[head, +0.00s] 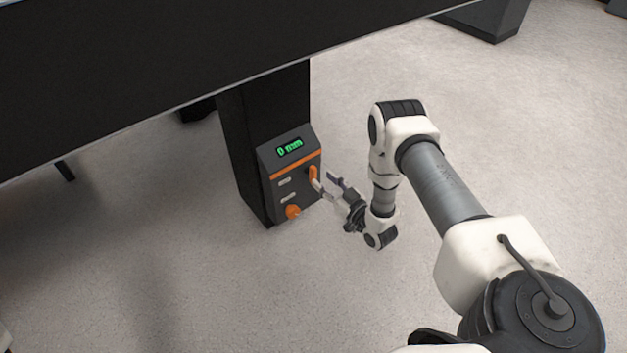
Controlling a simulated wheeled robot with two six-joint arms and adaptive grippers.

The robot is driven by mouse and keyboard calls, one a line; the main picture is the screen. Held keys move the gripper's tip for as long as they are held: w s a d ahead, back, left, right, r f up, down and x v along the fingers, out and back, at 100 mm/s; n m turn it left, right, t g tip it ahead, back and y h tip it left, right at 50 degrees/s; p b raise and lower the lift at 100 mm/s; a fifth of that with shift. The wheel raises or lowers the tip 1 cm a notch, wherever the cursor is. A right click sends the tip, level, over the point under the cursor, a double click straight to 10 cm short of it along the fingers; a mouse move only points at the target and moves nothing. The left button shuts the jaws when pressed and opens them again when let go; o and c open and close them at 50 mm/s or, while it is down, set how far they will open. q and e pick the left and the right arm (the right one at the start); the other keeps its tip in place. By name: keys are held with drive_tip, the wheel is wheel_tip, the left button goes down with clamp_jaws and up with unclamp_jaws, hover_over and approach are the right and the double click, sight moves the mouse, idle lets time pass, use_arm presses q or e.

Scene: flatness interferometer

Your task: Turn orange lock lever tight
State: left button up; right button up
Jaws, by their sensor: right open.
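A dark control box (300,207) with an orange stripe is fixed to a black leg under the table. An orange lever (313,173) stands upright on the right part of its front face. A round orange knob (292,212) sits at the lower left of the face. My right gripper (323,182) is open, with its fingers pointing left at the box. One fingertip is at or very near the orange lever; I cannot tell if it touches. My left gripper is not in view.
A green display (289,148) on top of the box reads "0 mm". Two pale buttons (286,182) are on the face. The black table (150,70) overhangs the box. The black leg (240,130) stands behind it. The grey floor (150,270) around is clear.

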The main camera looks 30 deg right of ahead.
sight(315, 173)
drive_tip(key=w+b, duration=0.1)
drive_tip(key=w, duration=0.1)
drive_tip(key=w+b, duration=0.1)
drive_tip(key=w, duration=0.1)
drive_tip(key=shift+w+a+f, duration=0.15)
drive_tip(key=shift+w+a, duration=0.05)
drive_tip(key=shift+w, duration=0.6)
drive_tip(key=shift+c, duration=0.4)
clamp_jaws()
